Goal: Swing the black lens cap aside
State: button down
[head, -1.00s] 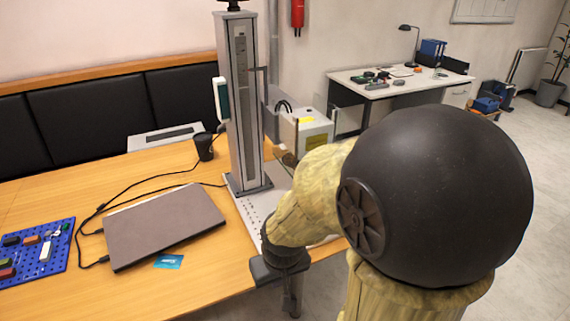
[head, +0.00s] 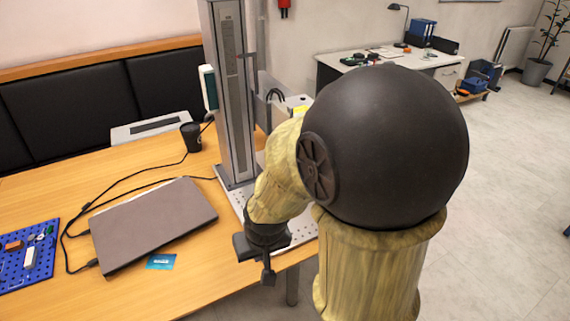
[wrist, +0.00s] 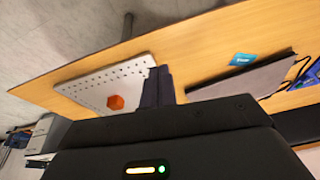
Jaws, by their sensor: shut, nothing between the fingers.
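The laser marker's tall grey column (head: 232,100) stands on a white perforated base plate (head: 303,228) at the table's right end. The plate also shows in the wrist view (wrist: 88,92), with an orange hexagonal piece (wrist: 115,102) on it. I cannot make out the black lens cap in either view; my arm covers much of the marker in the head view. My gripper (head: 268,277) points down near the table's front edge, beside the plate. In the wrist view its dark fingers (wrist: 158,86) are together, with nothing held.
A closed grey laptop (head: 153,225) with cables, a blue card (head: 161,262) and a blue pegboard (head: 28,256) lie on the table to the left. A black cup (head: 191,137) stands behind the laptop. A white desk (head: 330,68) is at the back. Open floor lies right.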

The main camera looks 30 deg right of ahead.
jog(key=w+d+f+m+t+h+p, duration=0.1)
jog(key=w+m+t+h+p, duration=0.15)
jog(key=w, duration=0.45)
jog(key=w+d+f+m+t+h+p, duration=0.1)
jog(key=w+d+f+m+t, duration=0.15)
jog(key=w, duration=0.45)
jog(key=d+r+m+t+h+p, duration=0.2)
jog(key=d+r+m+t+h, duration=0.1)
jog(key=h, duration=0.6)
notch_tip(320, 180, up, 2)
jog(key=shift+w+d+r+t+p, duration=0.15)
jog(key=shift+d+t+p, duration=0.25)
jog(key=shift+d+t, duration=0.55)
jog(key=shift+w+d, duration=0.1)
jog(key=shift+d, duration=0.05)
jog(key=p+x, duration=0.3)
jog(key=x, duration=1.1)
jog(key=shift+f+p, duration=0.2)
jog(key=shift+p, duration=0.2)
